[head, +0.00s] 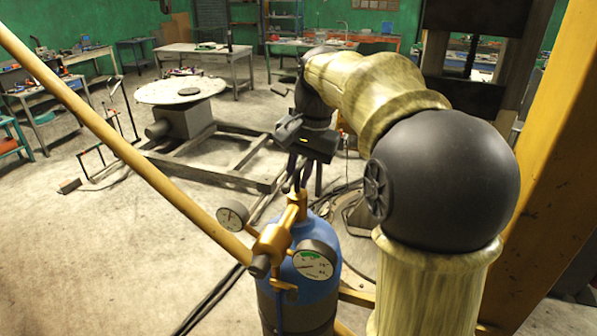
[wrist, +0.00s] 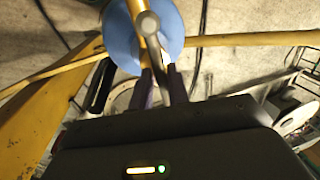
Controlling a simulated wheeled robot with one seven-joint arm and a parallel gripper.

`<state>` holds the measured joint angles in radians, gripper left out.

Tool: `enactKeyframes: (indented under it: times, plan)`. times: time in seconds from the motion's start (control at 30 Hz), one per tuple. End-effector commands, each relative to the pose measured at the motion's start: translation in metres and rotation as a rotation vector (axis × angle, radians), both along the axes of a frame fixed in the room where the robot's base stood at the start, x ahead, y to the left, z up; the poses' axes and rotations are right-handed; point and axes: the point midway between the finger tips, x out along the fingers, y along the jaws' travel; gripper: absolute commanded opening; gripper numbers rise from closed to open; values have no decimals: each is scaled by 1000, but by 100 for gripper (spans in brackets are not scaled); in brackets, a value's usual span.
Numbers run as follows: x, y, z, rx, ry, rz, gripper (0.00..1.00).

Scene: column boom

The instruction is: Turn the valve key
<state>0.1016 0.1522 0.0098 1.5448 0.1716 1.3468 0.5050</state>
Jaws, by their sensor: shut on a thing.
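A blue gas cylinder (head: 318,272) stands upright below my arm, with a brass valve and regulator (head: 272,243) on top. Two round gauges sit on the regulator, a left one (head: 232,216) and a right one (head: 315,260). My gripper (head: 296,188) points down at the valve top, its dark fingers shut on the valve key. In the wrist view the grey valve key (wrist: 149,23) runs from its rounded end over the blue cylinder (wrist: 176,20) back between the fingers (wrist: 160,74). In the head view the fingers mostly hide the key.
A yellow bar (head: 130,150) slants across the left, close to the regulator. A thick yellow beam (head: 552,165) stands at the right. A round-topped turntable (head: 180,90) and workbenches (head: 205,52) are farther back. Open concrete floor lies at the left. Dark cables run beside the cylinder.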

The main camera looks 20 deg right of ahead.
Motion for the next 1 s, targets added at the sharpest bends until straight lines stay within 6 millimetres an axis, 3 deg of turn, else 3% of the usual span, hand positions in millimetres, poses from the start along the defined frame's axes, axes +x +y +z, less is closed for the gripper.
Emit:
enactKeyframes:
  times: [0.17, 0.2, 0.3, 0.67, 1.0]
  plan:
    - [0, 0, 1, 1, -4, -1, 0]
    - [0, 0, 1, 1, -4, -2, 23]
    - [0, 0, 1, 1, -3, -1, 39]
    - [0, 0, 3, 0, -1, -1, 39]
    - [-4, -7, 46, 0, -6, -2, 39]
